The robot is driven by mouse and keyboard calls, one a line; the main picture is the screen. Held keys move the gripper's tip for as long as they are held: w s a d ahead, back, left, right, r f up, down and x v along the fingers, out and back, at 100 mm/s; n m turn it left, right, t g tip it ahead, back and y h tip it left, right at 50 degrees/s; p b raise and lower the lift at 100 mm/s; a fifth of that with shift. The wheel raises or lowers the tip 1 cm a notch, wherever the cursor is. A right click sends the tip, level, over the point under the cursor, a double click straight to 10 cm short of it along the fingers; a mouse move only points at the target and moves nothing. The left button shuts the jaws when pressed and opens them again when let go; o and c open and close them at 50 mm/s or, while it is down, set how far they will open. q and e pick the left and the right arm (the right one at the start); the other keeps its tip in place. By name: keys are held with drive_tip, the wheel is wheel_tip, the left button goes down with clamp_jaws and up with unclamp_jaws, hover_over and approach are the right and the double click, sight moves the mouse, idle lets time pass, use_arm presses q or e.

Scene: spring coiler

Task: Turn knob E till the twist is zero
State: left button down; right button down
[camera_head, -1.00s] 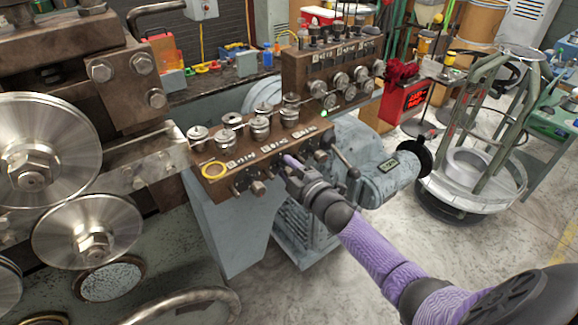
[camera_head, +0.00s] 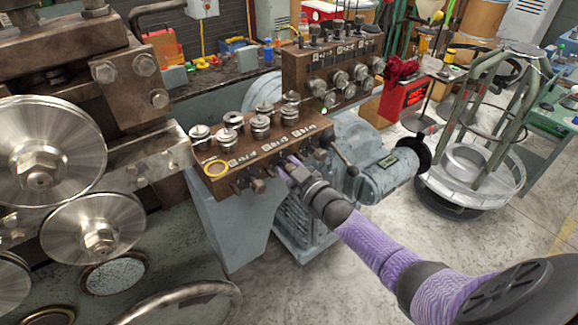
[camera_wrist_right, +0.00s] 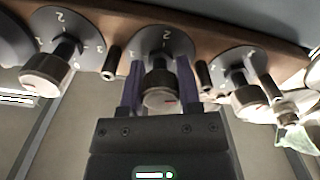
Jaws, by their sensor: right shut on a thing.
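The brown knob block (camera_head: 262,150) carries a row of small knobs along its front face. My right gripper (camera_head: 288,164) reaches that face from the lower right. In the right wrist view, its two purple fingers (camera_wrist_right: 160,68) stand either side of the middle knob (camera_wrist_right: 160,98), shut on it. A round dial (camera_wrist_right: 178,40) with white numerals lies behind the knob, partly hidden by the fingers. Neighbouring knobs show at left (camera_wrist_right: 42,75) and right (camera_wrist_right: 252,100). The knob letters are too small to read. My left gripper is in neither view.
A second block (camera_head: 325,70) stands behind. Large steel rollers (camera_head: 45,150) fill the left.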

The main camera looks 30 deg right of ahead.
drive_tip(key=shift+f+m, duration=0.1)
drive_tip(key=shift+m, duration=0.6)
drive_tip(key=c, duration=0.6)
unclamp_jaws()
